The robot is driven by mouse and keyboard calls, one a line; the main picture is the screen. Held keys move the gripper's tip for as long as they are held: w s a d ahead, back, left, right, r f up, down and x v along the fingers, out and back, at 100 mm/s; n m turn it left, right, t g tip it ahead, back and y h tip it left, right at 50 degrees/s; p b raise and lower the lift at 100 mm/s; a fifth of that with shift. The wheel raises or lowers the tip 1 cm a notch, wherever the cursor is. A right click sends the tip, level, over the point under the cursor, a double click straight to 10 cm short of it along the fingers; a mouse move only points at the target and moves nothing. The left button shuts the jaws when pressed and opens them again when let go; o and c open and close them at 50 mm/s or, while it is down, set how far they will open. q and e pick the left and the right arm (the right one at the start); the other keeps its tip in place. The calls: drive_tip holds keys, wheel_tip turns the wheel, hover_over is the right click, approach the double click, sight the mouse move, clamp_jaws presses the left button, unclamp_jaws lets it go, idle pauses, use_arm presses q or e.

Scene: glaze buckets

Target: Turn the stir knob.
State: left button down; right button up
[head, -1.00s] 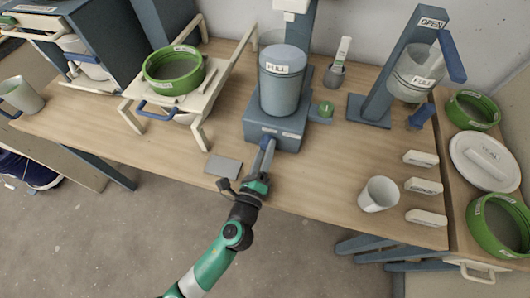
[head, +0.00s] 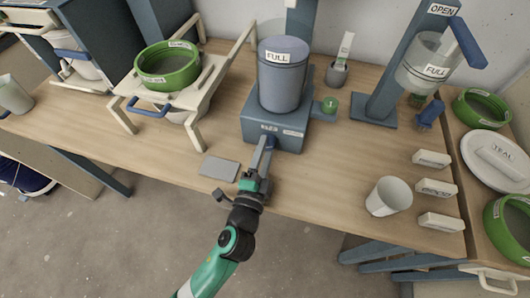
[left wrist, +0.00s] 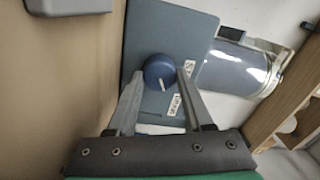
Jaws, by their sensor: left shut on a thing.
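The stir knob (left wrist: 160,71) is a round blue knob with a white pointer line, on the front of a blue-grey mixer base (left wrist: 150,35). In the left wrist view it sits between the two fingertips of my left gripper (left wrist: 161,78), which is shut on it. In the head view the same gripper (head: 265,149) reaches the front face of the mixer base (head: 255,125), and the knob is partly hidden by the fingers. A blue-grey bucket labelled FULL (head: 282,85) stands on the base. My right gripper is not in view.
A small green knob (head: 330,105) sticks out right of the base. A grey plate (head: 219,168) lies left of my gripper. A white cup (head: 388,196) and several white labelled blocks (head: 436,188) stand right. A white stand (head: 125,92) with a green sieve (head: 166,68) stands left.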

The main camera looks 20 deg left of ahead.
use_arm(q)
drive_tip(key=shift+n+b, duration=0.45)
drive_tip(key=shift+n, duration=0.75)
drive_tip(key=shift+c, duration=1.5)
unclamp_jaws()
drive_tip(key=shift+s, duration=0.1)
drive_tip(key=shift+s+d, duration=0.1)
drive_tip(key=shift+s, duration=0.2)
drive_tip(key=s, duration=0.3)
drive_tip(key=s+d+p, duration=0.1)
drive_tip(key=s, duration=0.3)
drive_tip(key=s+d, duration=0.1)
drive_tip(key=s, duration=0.2)
drive_tip(key=shift+s+f+p, duration=0.1)
drive_tip(key=shift+s+p, duration=0.25)
drive_tip(key=shift+p, duration=0.05)
